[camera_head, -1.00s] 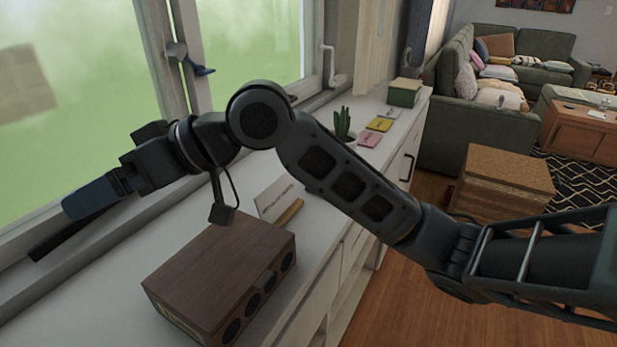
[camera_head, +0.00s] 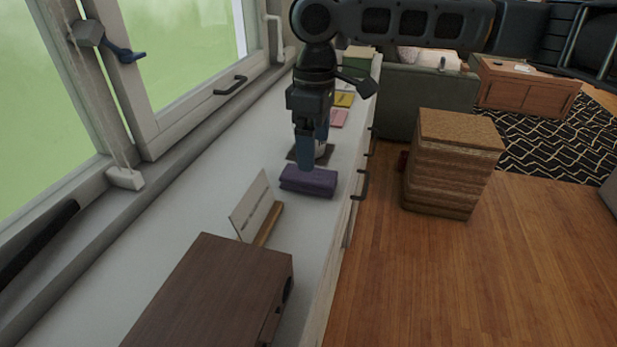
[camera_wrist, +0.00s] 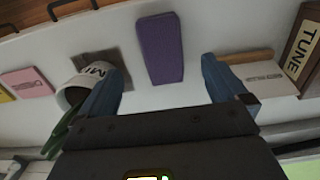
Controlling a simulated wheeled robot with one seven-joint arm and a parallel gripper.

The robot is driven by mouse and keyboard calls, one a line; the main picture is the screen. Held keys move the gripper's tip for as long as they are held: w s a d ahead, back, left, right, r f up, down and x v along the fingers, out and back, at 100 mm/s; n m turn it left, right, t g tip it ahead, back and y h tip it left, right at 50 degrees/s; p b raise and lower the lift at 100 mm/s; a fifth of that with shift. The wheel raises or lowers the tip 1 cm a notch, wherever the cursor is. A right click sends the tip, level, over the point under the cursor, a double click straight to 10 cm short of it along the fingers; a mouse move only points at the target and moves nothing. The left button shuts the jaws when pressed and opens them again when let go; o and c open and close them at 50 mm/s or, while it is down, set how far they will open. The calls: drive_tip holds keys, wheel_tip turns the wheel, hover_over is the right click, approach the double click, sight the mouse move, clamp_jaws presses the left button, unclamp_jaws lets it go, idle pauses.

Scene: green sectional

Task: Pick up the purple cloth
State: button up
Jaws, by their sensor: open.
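The purple cloth (camera_head: 308,181) lies folded on the white cabinet top, near its front edge. In the wrist view the cloth (camera_wrist: 160,48) lies ahead of and between my two blue fingers, apart from them. My gripper (camera_head: 306,160) points down just above and behind the cloth in the head view. In the wrist view my gripper (camera_wrist: 158,85) is open and empty, its fingers spread wider than the cloth. My fingers overlap part of the cactus pot in the head view.
A white lettered pot (camera_wrist: 78,92) with a cactus stands beside the cloth. A sign on a wooden stand (camera_head: 254,208) and a brown wooden box (camera_head: 215,290) are on its other side. Pink (camera_head: 338,118) and yellow cards lie farther back. The window is along the left.

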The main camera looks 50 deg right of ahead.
sight(309, 174)
drive_tip(key=f, duration=0.7)
drive_tip(key=shift+w+a+f, duration=0.25)
drive_tip(key=shift+w, duration=0.15)
drive_tip(key=c, duration=1.1)
